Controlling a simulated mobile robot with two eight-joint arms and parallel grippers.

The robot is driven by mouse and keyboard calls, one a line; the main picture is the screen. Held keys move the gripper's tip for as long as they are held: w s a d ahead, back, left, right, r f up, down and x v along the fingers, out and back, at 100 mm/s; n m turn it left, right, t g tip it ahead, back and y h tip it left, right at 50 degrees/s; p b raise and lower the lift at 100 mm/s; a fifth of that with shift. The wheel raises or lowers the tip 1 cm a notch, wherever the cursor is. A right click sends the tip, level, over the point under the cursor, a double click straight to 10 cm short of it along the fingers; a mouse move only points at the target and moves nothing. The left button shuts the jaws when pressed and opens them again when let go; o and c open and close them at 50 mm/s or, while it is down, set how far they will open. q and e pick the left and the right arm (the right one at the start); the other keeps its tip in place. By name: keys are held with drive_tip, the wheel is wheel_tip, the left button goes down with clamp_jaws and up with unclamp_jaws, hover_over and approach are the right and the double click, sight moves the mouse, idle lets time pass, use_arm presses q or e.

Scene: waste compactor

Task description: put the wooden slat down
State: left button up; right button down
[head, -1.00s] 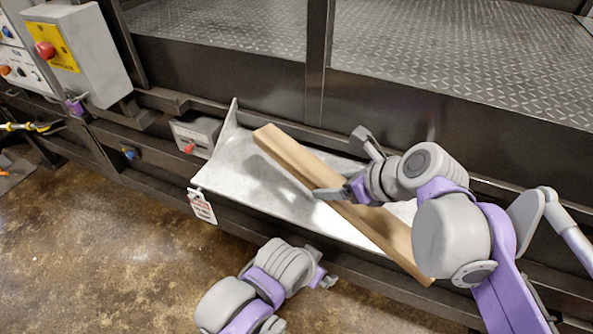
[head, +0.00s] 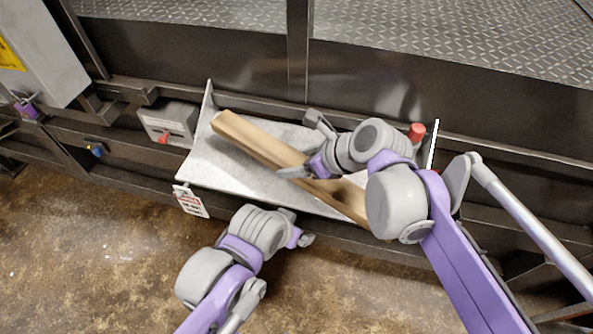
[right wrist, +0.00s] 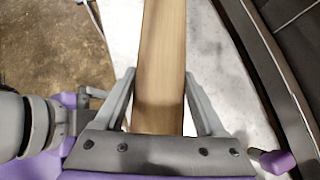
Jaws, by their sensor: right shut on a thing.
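The wooden slat (head: 258,141) is a long light-brown bar lying diagonally over a pale metal shelf (head: 215,172) in the head view. My right gripper (head: 304,148) is shut on the slat around its middle. In the right wrist view the slat (right wrist: 160,60) runs between the two fingers (right wrist: 158,105). Whether its underside touches the shelf is unclear. The slat's near right end is partly hidden by my right arm. My left gripper (head: 303,240) is below the shelf's front edge, apart from the slat; its jaw opening is not clear.
A raised plate stands at the shelf's left end, and a tag (head: 190,201) hangs from its front left corner. A grey box with a red knob (head: 164,138) is left of it. A red cylinder (head: 417,132) is at the right. A dark machine wall rises behind.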

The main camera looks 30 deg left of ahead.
sight(330, 182)
drive_tip(key=shift+f, duration=2.3)
drive_tip(key=shift+f, duration=0.1)
unclamp_jaws()
drive_tip(key=shift+d+r, duration=0.15)
drive_tip(key=shift+r, duration=0.2)
drive_tip(key=v, duration=1.1)
drive_tip(key=shift+d+r, duration=0.1)
drive_tip(key=shift+d, duration=0.1)
